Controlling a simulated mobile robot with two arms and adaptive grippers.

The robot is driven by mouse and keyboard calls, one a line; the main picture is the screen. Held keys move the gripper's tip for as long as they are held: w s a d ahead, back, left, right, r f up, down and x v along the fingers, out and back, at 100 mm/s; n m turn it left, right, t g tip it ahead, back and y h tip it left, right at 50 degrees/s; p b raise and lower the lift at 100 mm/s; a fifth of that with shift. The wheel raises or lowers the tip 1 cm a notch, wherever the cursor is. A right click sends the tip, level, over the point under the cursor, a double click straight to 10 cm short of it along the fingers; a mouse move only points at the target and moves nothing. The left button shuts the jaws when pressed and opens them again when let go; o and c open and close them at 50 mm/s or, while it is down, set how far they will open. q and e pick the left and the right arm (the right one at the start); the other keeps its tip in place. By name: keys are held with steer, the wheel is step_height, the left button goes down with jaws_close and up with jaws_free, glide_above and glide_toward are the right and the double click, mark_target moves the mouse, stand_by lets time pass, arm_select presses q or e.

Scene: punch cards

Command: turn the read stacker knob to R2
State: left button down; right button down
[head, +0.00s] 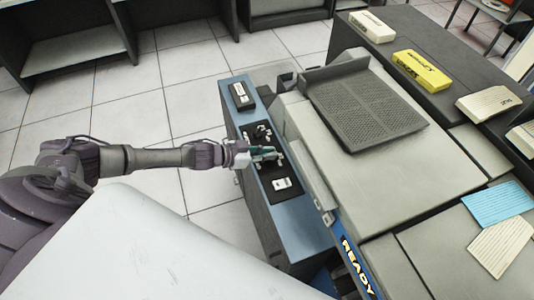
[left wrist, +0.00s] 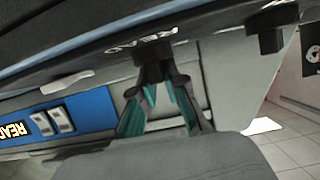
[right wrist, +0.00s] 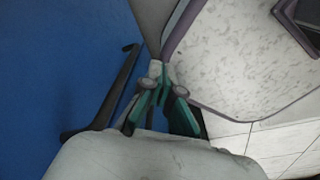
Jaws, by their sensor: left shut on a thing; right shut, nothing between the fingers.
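In the head view my left arm reaches in from the left, and its gripper (head: 268,154) is at the black strip on top of the narrow blue-topped panel (head: 233,105). In the left wrist view the gripper (left wrist: 165,98) is shut on the dark read stacker knob (left wrist: 154,68), beside a "READ" label (left wrist: 150,46). The fingers hide part of the knob, and I cannot read its pointer or the R2 mark. My right gripper (right wrist: 158,84) shows only in the right wrist view, shut and empty.
Another black knob (left wrist: 268,40) stands to the right in the left wrist view. The grey machine top (head: 385,190) with a ribbed plate (head: 365,108) lies right of the panel. A yellow box (head: 421,70), a blue card (head: 497,204) and pale cards (head: 500,246) lie further right.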

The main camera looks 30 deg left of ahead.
arm_select(q)
steer(key=c, duration=1.2)
jaws_free()
steer(key=v, duration=1.2)
